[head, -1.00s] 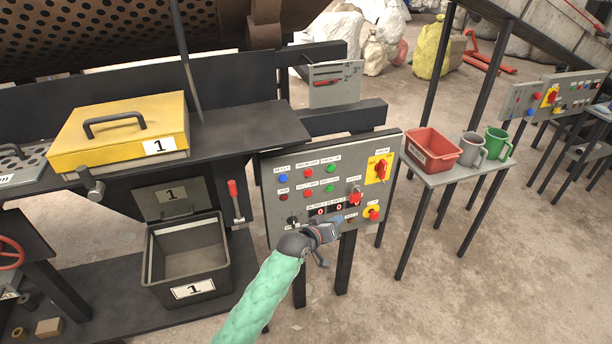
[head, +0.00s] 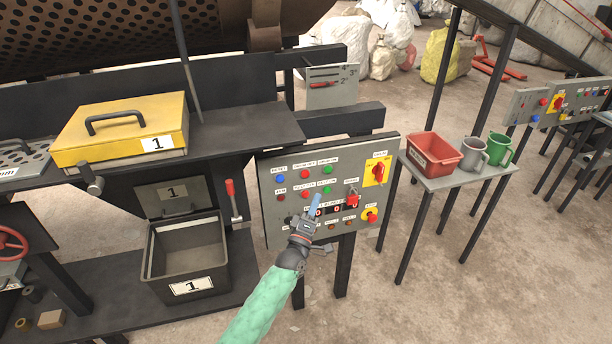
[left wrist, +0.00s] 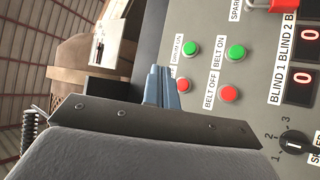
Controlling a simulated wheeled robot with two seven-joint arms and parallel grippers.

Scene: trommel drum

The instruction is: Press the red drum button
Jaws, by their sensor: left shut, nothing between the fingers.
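The grey control panel (head: 268,222) stands in the middle of the head view. Its red drum button (head: 305,174) is in the top row, between a blue button and the green drum button (head: 327,170). My left gripper (head: 316,199) is shut and empty in front of the panel, its tip appearing below the red belt button (head: 305,191). In the left wrist view, the shut fingers (left wrist: 161,86) appear just left of the red drum button (left wrist: 183,85) and cover its label. The red belt button (left wrist: 228,93) is farther right. I see no contact. My right gripper is out of view.
A red switch (head: 352,200), a yellow-backed rotary switch (head: 377,171) and a stop button (head: 370,216) are on the panel's right side. A lever (head: 234,198) stands left of the panel. A small table (head: 459,179) with a red bin and mugs stands right.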

